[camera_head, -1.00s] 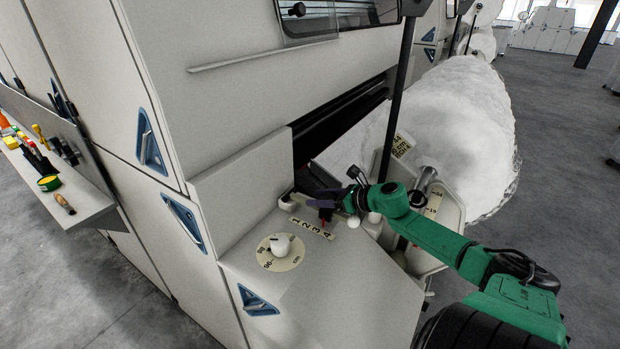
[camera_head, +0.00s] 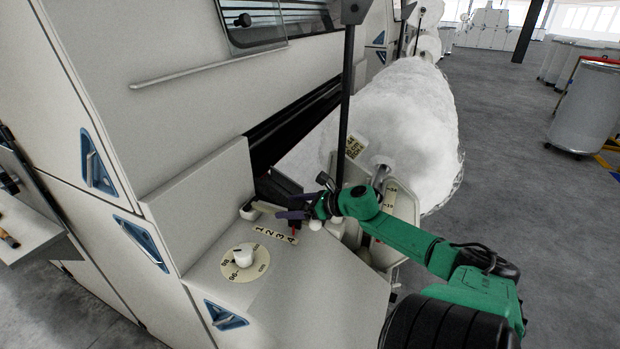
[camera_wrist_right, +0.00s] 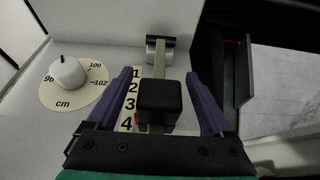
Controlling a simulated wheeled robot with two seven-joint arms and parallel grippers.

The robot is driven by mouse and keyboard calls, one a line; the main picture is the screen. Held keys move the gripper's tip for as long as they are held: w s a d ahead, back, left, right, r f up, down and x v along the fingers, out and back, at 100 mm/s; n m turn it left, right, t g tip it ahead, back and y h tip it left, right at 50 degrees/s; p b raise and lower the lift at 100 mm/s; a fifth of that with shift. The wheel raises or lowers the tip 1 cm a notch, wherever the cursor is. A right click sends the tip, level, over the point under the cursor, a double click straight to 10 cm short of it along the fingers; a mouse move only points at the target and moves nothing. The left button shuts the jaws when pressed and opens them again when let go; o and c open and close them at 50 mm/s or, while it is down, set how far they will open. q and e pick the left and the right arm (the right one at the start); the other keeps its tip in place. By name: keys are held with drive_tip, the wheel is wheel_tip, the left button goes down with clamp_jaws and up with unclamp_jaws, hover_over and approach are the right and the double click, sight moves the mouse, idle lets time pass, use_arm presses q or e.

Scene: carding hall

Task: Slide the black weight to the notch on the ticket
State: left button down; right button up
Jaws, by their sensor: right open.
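The black weight (camera_wrist_right: 159,97) sits on a steel bar (camera_wrist_right: 160,57) in the right wrist view. A strip of numbers 1 to 4 (camera_wrist_right: 131,100) lies beside it. A small red mark by the weight is level with about 3 to 4. My right gripper (camera_wrist_right: 160,76) is open, its purple fingers on either side of the weight with gaps. In the head view my right gripper (camera_head: 288,206) is over the bar, largely hiding the weight. A pale ticket (camera_head: 357,145) hangs tilted by the black post; its print is too small to read surely. My left gripper is not in view.
A white knob (camera_head: 243,254) on a round cm dial (camera_head: 262,262) stands beside the number strip (camera_head: 276,235). A black post (camera_head: 345,90) rises behind my right gripper. A large white fibre roll (camera_head: 410,120) lies beyond.

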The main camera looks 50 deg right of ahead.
drive_tip(key=v, duration=1.4)
drive_tip(key=shift+f, duration=0.2)
